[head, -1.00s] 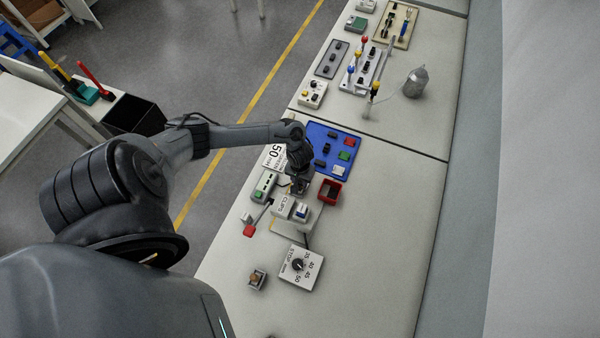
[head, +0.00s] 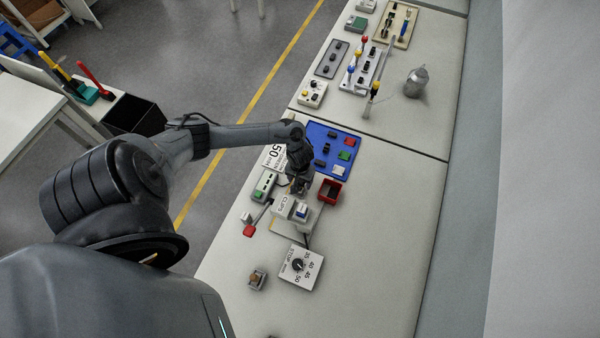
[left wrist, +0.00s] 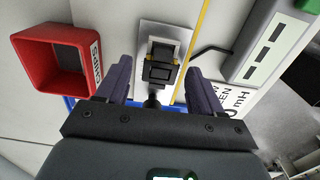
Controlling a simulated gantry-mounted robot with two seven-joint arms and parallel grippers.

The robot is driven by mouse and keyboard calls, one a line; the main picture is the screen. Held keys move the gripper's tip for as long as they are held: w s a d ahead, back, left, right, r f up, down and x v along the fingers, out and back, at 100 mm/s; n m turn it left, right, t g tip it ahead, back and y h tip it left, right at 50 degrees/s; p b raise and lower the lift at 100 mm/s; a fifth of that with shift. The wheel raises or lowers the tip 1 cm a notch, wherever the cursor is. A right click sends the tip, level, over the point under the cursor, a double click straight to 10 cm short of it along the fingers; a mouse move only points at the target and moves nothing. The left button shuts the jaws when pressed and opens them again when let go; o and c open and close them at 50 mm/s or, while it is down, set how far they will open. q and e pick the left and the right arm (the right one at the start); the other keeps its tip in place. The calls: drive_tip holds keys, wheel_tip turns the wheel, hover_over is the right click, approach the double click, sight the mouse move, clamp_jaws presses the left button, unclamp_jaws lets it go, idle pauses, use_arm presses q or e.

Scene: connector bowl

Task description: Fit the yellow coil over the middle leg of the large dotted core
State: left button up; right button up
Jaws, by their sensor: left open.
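My left gripper (head: 300,186) is over the bench just below the blue mat. In the left wrist view the left gripper (left wrist: 158,68) is open, with one finger on each side of a dark block-like part (left wrist: 161,72). This part has yellowish-tan pieces along its edges and stands on a pale plate (left wrist: 158,30). It looks like a core with a coil, but I cannot tell how they are fitted or see dots. The fingers appear apart from it. In the head view the gripper hides this spot. My right gripper is not in view.
The blue mat (head: 347,134) holds several small parts. The bench's right side is clear.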

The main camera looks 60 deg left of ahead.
use_arm(q)
wheel_tip(320, 180, up, 11)
drive_tip(key=p, duration=0.2)
drive_tip(key=w+d+r+m+t+p, duration=0.15)
drive_tip(key=d+m, duration=0.25)
drive_tip(key=d, duration=0.6)
drive_tip(key=d+r+m+t+p, duration=0.1)
drive_tip(key=d+r+m+t, duration=0.2)
drive_tip(key=d, duration=0.6)
drive_tip(key=s+d+r+m+p, duration=0.1)
drive_tip(key=s+r+m, duration=0.2)
drive_tip(key=s+r, duration=0.6)
drive_tip(key=shift+s+r+g, duration=0.4)
drive_tip(key=shift+r+g, duration=0.05)
drive_tip(key=shift+r, duration=1.25)
drive_tip(key=shift+d, duration=0.15)
drive_tip(key=shift+s, duration=0.1)
